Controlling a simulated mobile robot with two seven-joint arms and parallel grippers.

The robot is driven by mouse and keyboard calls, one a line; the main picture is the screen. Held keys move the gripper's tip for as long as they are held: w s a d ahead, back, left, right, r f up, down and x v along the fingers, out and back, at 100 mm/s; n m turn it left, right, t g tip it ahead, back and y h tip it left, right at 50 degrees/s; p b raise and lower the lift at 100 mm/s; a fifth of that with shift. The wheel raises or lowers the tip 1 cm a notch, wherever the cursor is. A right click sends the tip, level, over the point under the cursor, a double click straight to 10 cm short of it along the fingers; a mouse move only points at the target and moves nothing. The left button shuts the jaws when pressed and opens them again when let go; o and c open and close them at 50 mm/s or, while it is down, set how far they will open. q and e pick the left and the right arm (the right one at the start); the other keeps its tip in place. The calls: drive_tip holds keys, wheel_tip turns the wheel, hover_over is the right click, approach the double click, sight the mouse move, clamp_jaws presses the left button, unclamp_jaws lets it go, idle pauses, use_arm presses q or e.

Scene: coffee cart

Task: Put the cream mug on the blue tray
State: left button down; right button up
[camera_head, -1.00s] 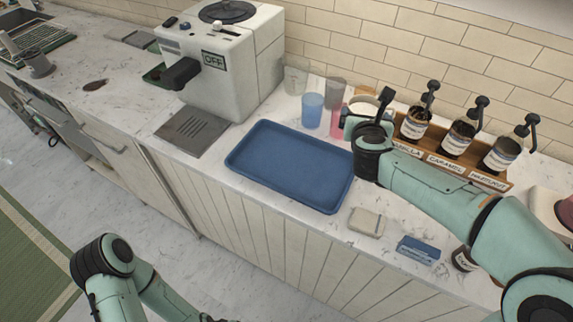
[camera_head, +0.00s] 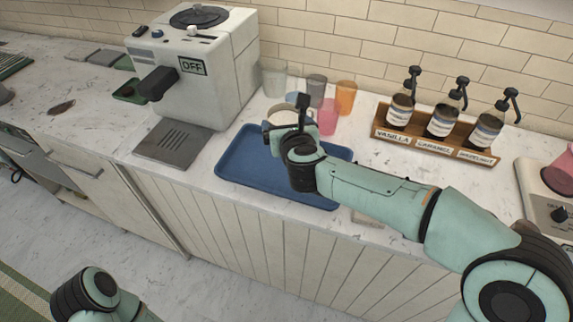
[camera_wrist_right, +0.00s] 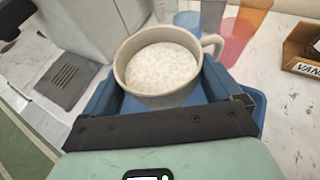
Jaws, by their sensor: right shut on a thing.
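The cream mug (camera_wrist_right: 160,72) is between the fingers of my right gripper (camera_wrist_right: 165,100) in the right wrist view, upright, with its handle to the right. In the head view the mug (camera_head: 283,115) shows partly behind my right gripper (camera_head: 290,130), over the far part of the blue tray (camera_head: 240,165). My right gripper is shut on the mug. I cannot tell whether the mug's base touches the tray. The tray lies flat on the counter, partly hidden by my right arm. My left arm shows at the lower left, but its gripper is out of view.
A coffee machine (camera_head: 205,75) stands left of the tray. Several coloured cups, including a pink one (camera_head: 328,118) and an orange one (camera_head: 346,97), stand behind it. A wooden rack (camera_head: 430,140) with syrup bottles is to the right. The tray's left part is clear.

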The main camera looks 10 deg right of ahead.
wheel_tip(320, 180, down, 6)
drive_tip(key=shift+f+b, duration=0.1)
drive_tip(key=shift+b, duration=0.9)
drive_tip(key=shift+w+f+b, duration=0.1)
drive_tip(key=shift+f+b, duration=0.8)
drive_tip(key=shift+f, duration=1.6)
drive_tip(key=shift+f, duration=0.15)
drive_tip(key=shift+f+b, duration=0.1)
drive_tip(key=shift+b, duration=0.2)
drive_tip(key=o, duration=1.1)
drive_tip(key=shift+s+r+p, duration=0.25)
drive_tip(key=shift+r+p, duration=0.1)
drive_tip(key=shift+r, duration=0.05)
drive_tip(key=v, duration=1.1)
drive_tip(key=shift+s, duration=0.25)
